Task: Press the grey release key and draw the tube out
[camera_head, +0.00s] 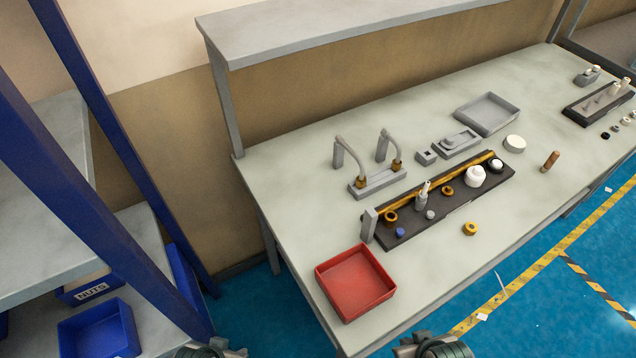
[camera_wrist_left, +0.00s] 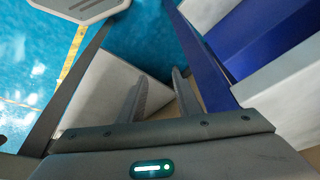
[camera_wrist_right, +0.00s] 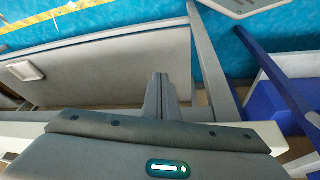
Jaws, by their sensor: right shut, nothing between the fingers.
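A dark board (camera_head: 405,232) on the bench carries several small fittings and a long brass-coloured tube (camera_head: 450,182) along its back edge. On it stands a grey fitting (camera_head: 421,200) with a pale piece sticking up. Behind it, a grey block (camera_head: 376,185) bears two curved grey tubes with brass ends. I cannot tell which small grey part is the release key. My left gripper (camera_wrist_left: 160,85) is open and empty, and my right gripper (camera_wrist_right: 160,80) is shut and empty. Both are low at the bottom of the head view, off the bench's front, away from the fittings.
A red tray (camera_head: 355,284) sits at the bench's near left corner. A grey tray (camera_head: 487,113), a white disc (camera_head: 514,143), a brown cylinder (camera_head: 550,161) and a brass nut (camera_head: 470,229) lie on the bench. A blue-posted shelf with blue bins (camera_head: 98,330) stands left.

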